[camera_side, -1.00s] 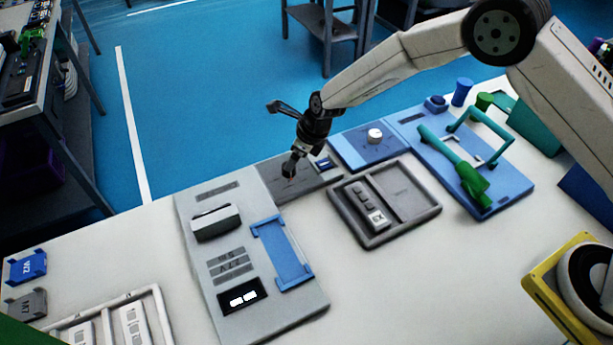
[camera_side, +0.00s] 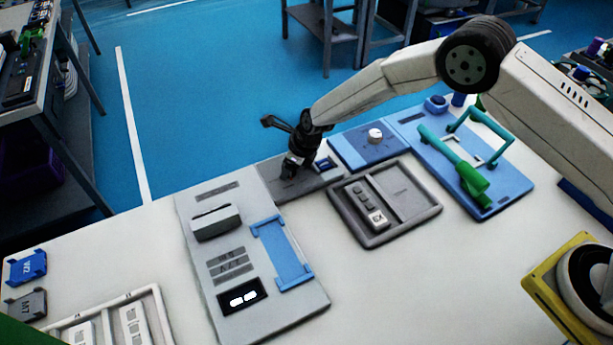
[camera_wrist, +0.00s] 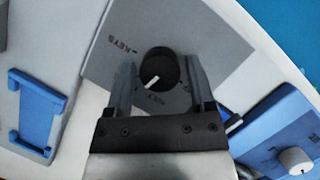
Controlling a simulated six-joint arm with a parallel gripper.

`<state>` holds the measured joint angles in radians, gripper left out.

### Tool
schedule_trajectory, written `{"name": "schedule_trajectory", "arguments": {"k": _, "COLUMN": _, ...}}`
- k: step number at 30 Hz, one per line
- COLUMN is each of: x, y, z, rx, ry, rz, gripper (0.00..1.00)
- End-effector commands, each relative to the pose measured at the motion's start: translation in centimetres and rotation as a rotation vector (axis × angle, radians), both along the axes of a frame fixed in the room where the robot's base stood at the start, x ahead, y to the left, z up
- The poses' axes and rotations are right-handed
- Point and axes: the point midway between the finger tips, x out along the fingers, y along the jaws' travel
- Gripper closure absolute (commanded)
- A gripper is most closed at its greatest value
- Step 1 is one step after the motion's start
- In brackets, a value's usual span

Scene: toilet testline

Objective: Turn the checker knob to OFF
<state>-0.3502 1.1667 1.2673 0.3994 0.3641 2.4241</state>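The checker knob (camera_wrist: 160,66) is a round black knob with a white pointer, on a grey panel (camera_wrist: 112,44). In the wrist view the pointer aims to the lower left. My gripper (camera_wrist: 160,62) is open, with one finger on each side of the knob and a visible gap to it on both sides. In the side view my gripper (camera_side: 290,170) is down at the grey panel (camera_side: 325,181) and hides the knob. Small labels are printed around the knob, one at upper left resembling "KEYS"; the others are too blurred or covered to read.
A blue panel with a white knob (camera_side: 375,135) stands right of the grey panel. A grey tray (camera_side: 410,228) lies in front. A light grey station with a blue holder (camera_side: 282,255) is at left. A blue board with a green handle (camera_side: 470,183) is farther right.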

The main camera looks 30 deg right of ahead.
Motion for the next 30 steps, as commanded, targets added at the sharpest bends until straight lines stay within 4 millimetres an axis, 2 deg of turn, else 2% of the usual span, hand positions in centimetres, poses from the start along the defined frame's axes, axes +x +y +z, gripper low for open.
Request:
{"name": "schedule_trajectory", "arguments": {"k": 1, "x": 0.00, "y": 0.00, "z": 0.01, "rx": 0.000, "ry": 0.000, "rz": 0.000, "gripper": 0.49}}
{"name": "schedule_trajectory", "arguments": {"k": 3, "x": 0.00, "y": -0.02, "z": 0.01, "rx": 0.000, "ry": 0.000, "rz": 0.000, "gripper": 0.72}}
{"name": "schedule_trajectory", "arguments": {"k": 6, "x": -0.01, "y": -0.02, "z": 0.01, "rx": 0.000, "ry": 0.000, "rz": 0.000, "gripper": 1.00}}
{"name": "schedule_trajectory", "arguments": {"k": 19, "x": 0.05, "y": -0.08, "z": 0.04, "rx": 0.000, "ry": 0.000, "rz": 0.039, "gripper": 1.00}}
{"name": "schedule_trajectory", "arguments": {"k": 30, "x": 0.10, "y": -0.13, "z": 0.03, "rx": -0.001, "ry": 0.000, "rz": 0.199, "gripper": 1.00}}
